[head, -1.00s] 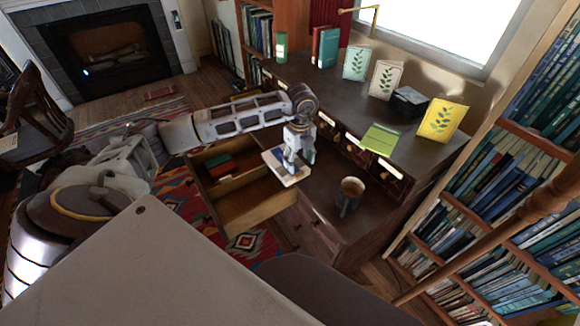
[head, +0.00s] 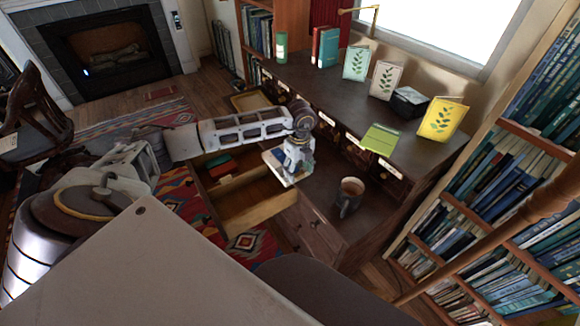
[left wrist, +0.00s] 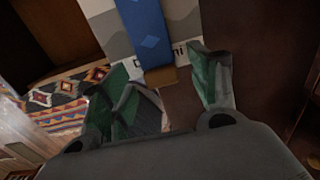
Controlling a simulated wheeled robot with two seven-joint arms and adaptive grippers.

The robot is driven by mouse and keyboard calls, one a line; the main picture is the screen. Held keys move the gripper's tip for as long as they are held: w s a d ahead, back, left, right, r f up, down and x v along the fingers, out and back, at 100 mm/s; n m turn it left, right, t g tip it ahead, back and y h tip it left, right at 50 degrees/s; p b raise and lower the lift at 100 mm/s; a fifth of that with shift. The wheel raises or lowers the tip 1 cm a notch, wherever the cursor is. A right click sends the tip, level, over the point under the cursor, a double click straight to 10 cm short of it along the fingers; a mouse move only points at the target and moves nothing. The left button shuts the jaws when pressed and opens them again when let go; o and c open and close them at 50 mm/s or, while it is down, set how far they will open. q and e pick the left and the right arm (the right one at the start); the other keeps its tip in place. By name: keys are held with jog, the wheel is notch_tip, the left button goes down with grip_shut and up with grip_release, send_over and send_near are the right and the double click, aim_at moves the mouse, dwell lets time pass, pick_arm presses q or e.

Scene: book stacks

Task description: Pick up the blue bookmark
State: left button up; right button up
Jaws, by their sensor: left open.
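The blue bookmark (left wrist: 147,32) shows at the top of the left wrist view, with a paler blue pattern and a tan end. It lies against a grey-and-white book (left wrist: 104,30). In the head view a pale book (head: 272,157) is at the desk's front edge, partly hidden by my gripper, and the bookmark cannot be made out there. My left gripper (left wrist: 168,76) is open, its green-padded fingers on either side of the bookmark's tan end. Whether they touch it is unclear. In the head view my left gripper (head: 291,177) is over the book. My right gripper is not in view.
An open drawer (head: 262,212) juts out below the desk (head: 322,188). A mug (head: 349,194) stands at the right. A green book (head: 380,139), a yellow card (head: 443,120) and a dark box (head: 409,102) are on the upper top. Bookshelves flank the right.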

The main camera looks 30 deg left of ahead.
pick_arm(q)
jog(key=shift+f, duration=0.3)
jog(key=shift+c, duration=0.3)
jog(key=c, duration=0.7)
